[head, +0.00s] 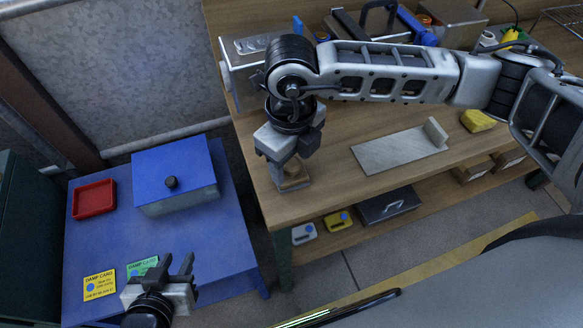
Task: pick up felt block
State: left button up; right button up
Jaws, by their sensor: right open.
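My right gripper (293,178) points down at the left end of the wooden bench (340,195). It is open, with a small brown block-like thing (292,168) low between its fingers. This may be the felt block, but it is partly hidden and I cannot tell whether the fingers touch it. My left gripper (172,268) is open and empty over the front of the blue table (115,235), near the green card.
The blue table holds a red tray (94,199), a blue lidded box (175,180), a yellow card (99,284) and a green card (142,266). On the bench are a pale board (395,152) and a yellow sponge-like thing (477,120). A toolbox and other items crowd its back.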

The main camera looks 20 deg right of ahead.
jog(key=shift+f, duration=0.45)
jog(key=shift+c, duration=0.3)
jog(key=c, duration=1.1)
jog(key=shift+o, duration=0.2)
